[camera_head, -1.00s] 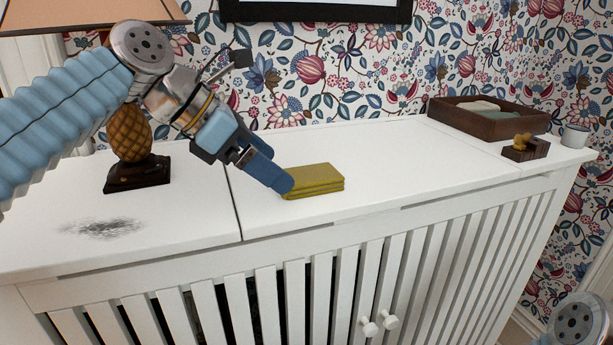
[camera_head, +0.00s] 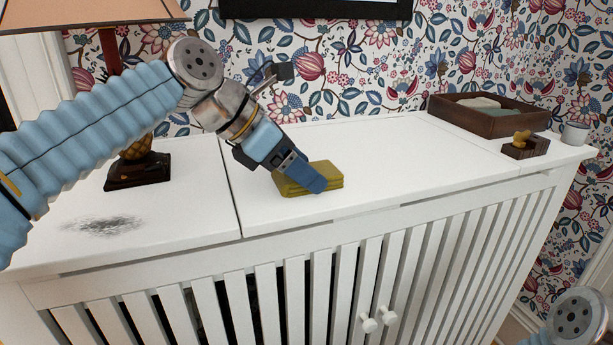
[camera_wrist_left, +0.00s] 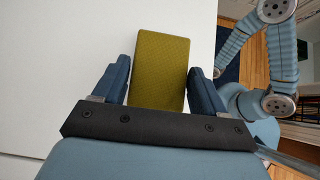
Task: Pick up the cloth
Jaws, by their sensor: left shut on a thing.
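The cloth (camera_head: 326,172) is a folded olive-yellow stack lying on the white cabinet top (camera_head: 400,150). My left gripper (camera_head: 318,186) reaches down to it from the left and is shut on it, with the near finger in front of the cloth's front side. In the left wrist view the cloth (camera_wrist_left: 160,62) lies between the two blue fingers of the left gripper (camera_wrist_left: 163,85). The cloth still appears to rest on the top. My right gripper is not in view.
A dark smudge (camera_head: 103,225) marks the cabinet top at left, near a lamp (camera_head: 137,172). At the far right stand a brown wooden tray (camera_head: 480,120) with folded things in it, a small wooden block (camera_head: 525,146) and a white cup (camera_head: 575,135). The middle right is clear.

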